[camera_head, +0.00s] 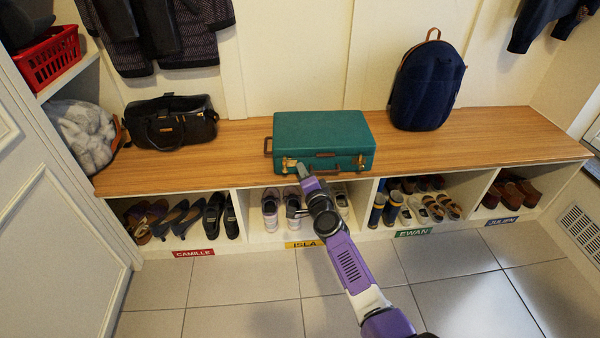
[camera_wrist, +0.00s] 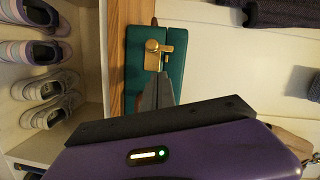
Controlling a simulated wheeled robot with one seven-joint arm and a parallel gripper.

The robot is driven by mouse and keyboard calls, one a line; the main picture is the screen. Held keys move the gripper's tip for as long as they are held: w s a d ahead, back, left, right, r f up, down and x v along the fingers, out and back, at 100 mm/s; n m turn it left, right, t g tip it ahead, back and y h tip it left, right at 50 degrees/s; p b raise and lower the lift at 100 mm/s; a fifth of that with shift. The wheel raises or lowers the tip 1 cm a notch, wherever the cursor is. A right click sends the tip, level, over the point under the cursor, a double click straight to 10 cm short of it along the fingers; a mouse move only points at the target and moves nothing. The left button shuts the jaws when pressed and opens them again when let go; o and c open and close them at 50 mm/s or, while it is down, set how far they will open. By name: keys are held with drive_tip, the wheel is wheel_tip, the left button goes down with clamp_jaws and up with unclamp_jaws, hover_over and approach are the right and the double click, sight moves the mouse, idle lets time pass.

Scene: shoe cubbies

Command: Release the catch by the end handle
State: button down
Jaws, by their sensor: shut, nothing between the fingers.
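A green suitcase (camera_head: 322,135) lies flat and closed on the wooden bench top. Its brown end handle (camera_head: 268,146) is on its left end. A brass catch (camera_head: 288,163) sits on the front face near that end; it shows larger in the wrist view (camera_wrist: 154,55), with a lever beside a round part. A second brass catch (camera_head: 358,161) is near the right end. My gripper (camera_head: 301,170) is shut and empty, its tips just at the catch by the end handle. In the wrist view, the tips (camera_wrist: 158,76) are right by this catch; I cannot tell whether they touch it.
The wooden bench (camera_head: 240,165) has free room on both sides of the suitcase. A black bag (camera_head: 172,122) stands left and a navy backpack (camera_head: 427,85) right. Cubbies with shoes (camera_head: 292,205) lie below the bench edge. Dark clothes (camera_head: 160,35) hang above.

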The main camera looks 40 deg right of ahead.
drive_tip(key=d+p+v, duration=0.1)
drive_tip(key=p+v, duration=0.2)
drive_tip(key=v, duration=0.7)
drive_tip(key=shift+s+r+p, duration=0.2)
drive_tip(key=shift+s+p, duration=0.1)
drive_tip(key=shift+p, duration=0.05)
drive_tip(key=s+a+r+n+y, duration=0.2)
drive_tip(key=s+a+r+n, duration=0.35)
drive_tip(key=s, duration=0.75)
drive_tip(key=s+a+r+n+y, duration=0.3)
drive_tip(key=s+a+n, duration=0.4)
drive_tip(key=s+a, duration=0.5)
drive_tip(key=s+a+r+n+y, duration=0.2)
drive_tip(key=s+a+r+n, duration=0.4)
drive_tip(key=s, duration=0.9)
wheel_tip(320, 180, up, 22)
drive_tip(key=g+p, duration=0.1)
drive_tip(key=p, duration=2.2)
drive_tip(key=shift+s+d+n+p, duration=0.3)
drive_tip(key=shift+n+p, duration=0.05)
